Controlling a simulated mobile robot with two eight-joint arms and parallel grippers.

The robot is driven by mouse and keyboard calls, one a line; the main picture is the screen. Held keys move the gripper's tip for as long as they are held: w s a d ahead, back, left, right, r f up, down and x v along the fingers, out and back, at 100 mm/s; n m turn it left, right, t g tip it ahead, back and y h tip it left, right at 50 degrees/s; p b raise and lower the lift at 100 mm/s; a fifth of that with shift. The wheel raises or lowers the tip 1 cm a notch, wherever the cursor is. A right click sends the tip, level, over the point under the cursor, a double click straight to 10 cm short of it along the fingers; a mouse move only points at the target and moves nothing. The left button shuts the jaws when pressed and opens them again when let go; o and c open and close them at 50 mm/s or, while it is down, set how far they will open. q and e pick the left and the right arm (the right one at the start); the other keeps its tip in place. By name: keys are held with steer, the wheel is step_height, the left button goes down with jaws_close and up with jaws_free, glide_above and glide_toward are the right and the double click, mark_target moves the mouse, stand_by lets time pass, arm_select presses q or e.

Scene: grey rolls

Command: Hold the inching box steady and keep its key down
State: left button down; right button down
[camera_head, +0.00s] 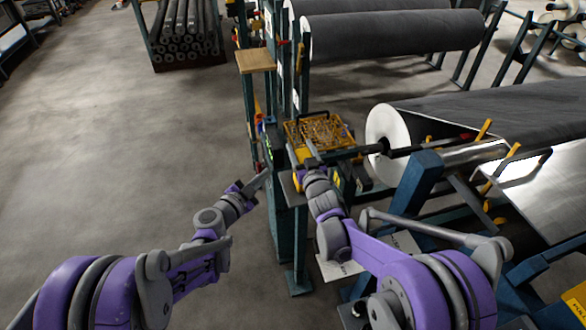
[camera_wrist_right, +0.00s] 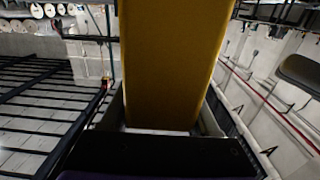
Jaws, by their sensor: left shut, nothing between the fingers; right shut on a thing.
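The inching box appears to be the yellow block (camera_wrist_right: 172,60) that fills the middle of the right wrist view, between the fingers of my right gripper (camera_wrist_right: 165,135). My left gripper (camera_head: 263,178) is shut and empty, lower and to the left, apart from the yellow part by a small gap as seen from here. The key is not visible, so I cannot tell whether it is down.
A teal post (camera_head: 290,235) stands beside my left gripper. A big grey roll (camera_head: 480,115) on a shaft lies to the right. The floor (camera_head: 140,130) at left is clear.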

steer(key=shift+c, duration=0.2)
jaws_free()
